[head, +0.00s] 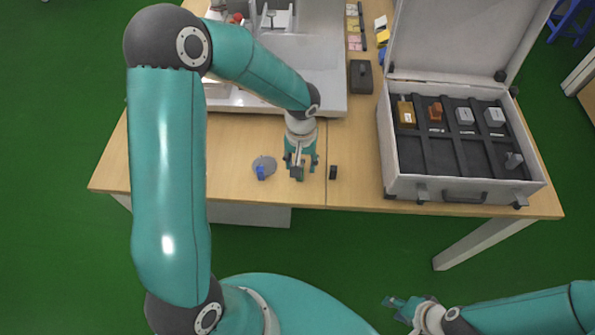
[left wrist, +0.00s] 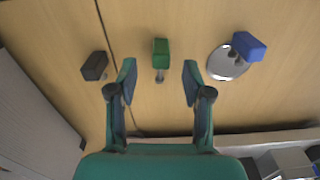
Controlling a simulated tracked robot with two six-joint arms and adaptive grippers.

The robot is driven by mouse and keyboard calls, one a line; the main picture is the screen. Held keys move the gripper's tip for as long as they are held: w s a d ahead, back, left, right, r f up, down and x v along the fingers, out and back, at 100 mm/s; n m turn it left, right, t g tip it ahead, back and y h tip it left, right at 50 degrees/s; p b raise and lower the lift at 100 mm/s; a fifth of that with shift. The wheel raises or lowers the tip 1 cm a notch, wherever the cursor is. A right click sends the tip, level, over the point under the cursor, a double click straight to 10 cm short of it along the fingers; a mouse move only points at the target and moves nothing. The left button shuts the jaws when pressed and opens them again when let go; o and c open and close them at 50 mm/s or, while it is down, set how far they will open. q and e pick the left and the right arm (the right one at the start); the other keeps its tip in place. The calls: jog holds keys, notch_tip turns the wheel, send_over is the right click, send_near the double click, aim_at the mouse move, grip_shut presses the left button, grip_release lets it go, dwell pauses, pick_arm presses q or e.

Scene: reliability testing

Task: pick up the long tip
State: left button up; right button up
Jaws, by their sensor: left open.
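Three small parts lie on the wooden table (head: 230,190). A green block with a short grey metal tip (left wrist: 160,53) lies between the fingers of my left gripper (left wrist: 159,78), a little beyond them and apart from both. A blue block (left wrist: 249,46) with a grey stem rests on a round silver disc (left wrist: 224,64). A black block (left wrist: 95,66) with a small tip lies to the left. I cannot tell for sure which is the long tip. In the head view my left gripper (head: 300,163) points down, open and empty. My right gripper (head: 396,303) is off the table's front; its jaws are unclear.
An open grey case (head: 400,170) with black compartments holding several small parts stands at the right. A white machine (head: 325,90) stands behind my left gripper. A black box (head: 361,76) and small coloured pieces are near it. The table's front edge is close.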

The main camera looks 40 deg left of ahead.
pick_arm(q)
jog(key=shift+a+f, duration=0.1)
jog(key=shift+f, duration=1.9)
grip_shut()
